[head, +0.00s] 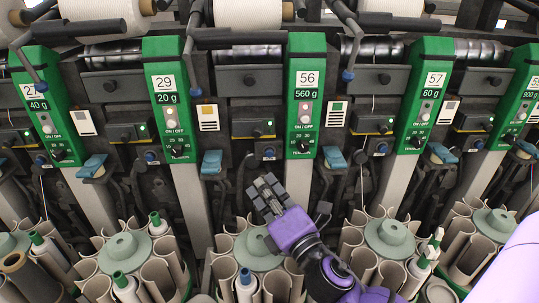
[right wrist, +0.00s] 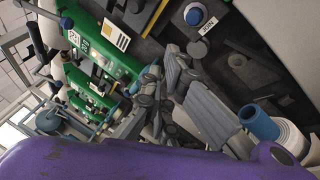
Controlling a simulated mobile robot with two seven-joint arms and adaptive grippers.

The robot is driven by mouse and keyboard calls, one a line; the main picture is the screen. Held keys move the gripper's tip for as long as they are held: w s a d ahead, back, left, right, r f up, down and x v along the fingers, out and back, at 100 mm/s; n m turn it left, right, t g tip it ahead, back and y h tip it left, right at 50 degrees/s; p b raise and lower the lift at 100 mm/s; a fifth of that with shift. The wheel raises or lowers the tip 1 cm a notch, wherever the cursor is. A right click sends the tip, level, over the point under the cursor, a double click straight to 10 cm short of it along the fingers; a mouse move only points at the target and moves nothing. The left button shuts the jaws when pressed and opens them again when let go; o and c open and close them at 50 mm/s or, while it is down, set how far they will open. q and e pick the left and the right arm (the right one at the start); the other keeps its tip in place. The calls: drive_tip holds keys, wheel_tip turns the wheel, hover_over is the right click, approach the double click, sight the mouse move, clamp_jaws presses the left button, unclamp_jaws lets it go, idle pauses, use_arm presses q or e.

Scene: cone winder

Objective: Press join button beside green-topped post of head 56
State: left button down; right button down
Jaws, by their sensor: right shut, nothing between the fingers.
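In the right wrist view a blue button (right wrist: 193,14) shows at the top, beside a small white label. My right gripper (head: 263,188) is shut and empty, below that blue button and apart from it in the head view. Its grey fingers (right wrist: 178,70) also show in the right wrist view. My left gripper is not in view.
Posts of head 29 (head: 166,95) and head 57 (head: 424,95) flank it, each with a similar panel. Light blue levers (head: 212,162) jut out between the posts. Round magazines with tubes (head: 258,250) stand below the gripper. Large yarn packages (head: 248,14) hang above.

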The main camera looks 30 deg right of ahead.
sight(270, 154)
drive_tip(key=w+d, duration=0.3)
drive_tip(key=w, duration=0.3)
idle(0.3)
idle(1.2)
drive_tip(key=shift+w+d, duration=0.15)
drive_tip(key=shift+w, duration=0.2)
drive_tip(key=shift+w+d, duration=0.2)
drive_tip(key=shift+w, duration=0.2)
idle(0.6)
drive_tip(key=shift+s, duration=0.1)
drive_tip(key=shift+s+a, duration=0.4)
drive_tip(key=shift+s, duration=0.3)
drive_tip(key=shift+s+p, duration=0.1)
drive_tip(key=shift+p, duration=0.2)
